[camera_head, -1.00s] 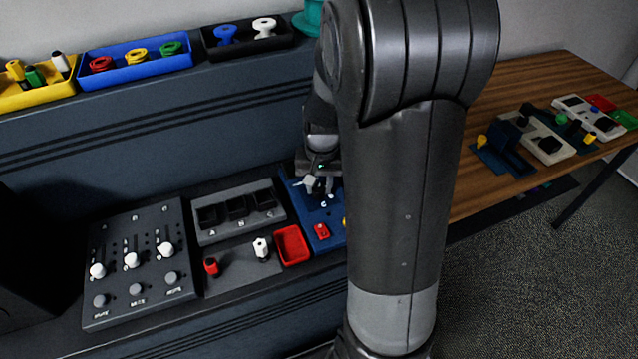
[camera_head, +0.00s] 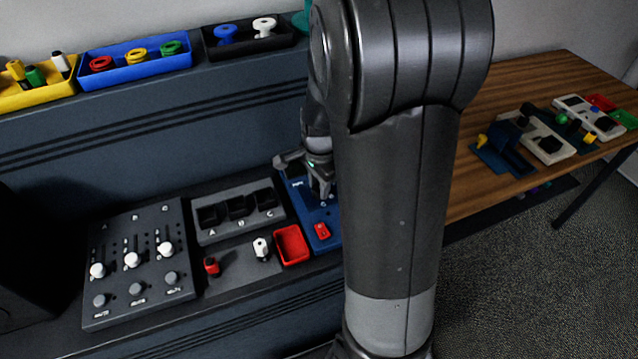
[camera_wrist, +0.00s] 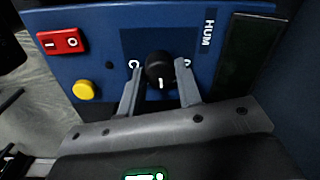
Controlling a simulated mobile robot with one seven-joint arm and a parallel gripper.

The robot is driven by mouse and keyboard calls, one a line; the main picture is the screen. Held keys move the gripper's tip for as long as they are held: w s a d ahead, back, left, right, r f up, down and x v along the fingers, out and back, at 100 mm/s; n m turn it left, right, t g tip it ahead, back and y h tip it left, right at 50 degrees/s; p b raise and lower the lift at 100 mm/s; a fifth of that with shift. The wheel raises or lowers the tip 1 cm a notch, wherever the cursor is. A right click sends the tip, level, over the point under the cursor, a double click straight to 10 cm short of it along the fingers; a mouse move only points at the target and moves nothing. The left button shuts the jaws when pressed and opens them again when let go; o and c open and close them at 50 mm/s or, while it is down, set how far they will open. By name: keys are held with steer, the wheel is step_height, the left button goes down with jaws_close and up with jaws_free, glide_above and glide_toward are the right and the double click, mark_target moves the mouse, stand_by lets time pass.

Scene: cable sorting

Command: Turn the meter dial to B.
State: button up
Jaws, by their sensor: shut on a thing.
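The meter dial is a round black knob with a white pointer mark (camera_wrist: 158,69) on the blue meter panel (camera_wrist: 95,22). In the wrist view the mark points toward the bottom of the picture. My gripper (camera_wrist: 158,74) has one finger on each side of the dial and is shut on it. White letters beside the dial are partly covered by the fingers, so I cannot read them all. In the head view my gripper (camera_head: 320,192) is down at the blue panel (camera_head: 325,240), and the dial is hidden behind it.
A red rocker switch (camera_wrist: 61,42) and a yellow button (camera_wrist: 84,90) sit on the same panel. Left of it are a red tray (camera_head: 292,245), a grey slider box (camera_head: 135,260) and a block with slots A, B and C (camera_head: 238,210). Coloured bins line the shelf above.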

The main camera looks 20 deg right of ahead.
steer(key=m, duration=0.6)
steer(key=shift+m, duration=0.3)
stand_by(0.4)
steer(key=o, duration=1)
steer(key=shift+c, duration=0.2)
step_height(320, 180, up, 11)
steer(key=shift+s, duration=0.2)
steer(key=shift+a+f, duration=0.1)
steer(key=s+a+r+n+t, duration=0.2)
steer(key=s+a+r+n, duration=0.1)
steer(key=s+n, duration=0.5)
steer(key=s+a+r+n+t, duration=0.3)
steer(key=s+r+n, duration=0.3)
steer(key=n, duration=0.7)
steer(key=shift+s+a+n, duration=0.15)
steer(key=shift+s+n, duration=0.25)
steer(key=shift+s, duration=0.6)
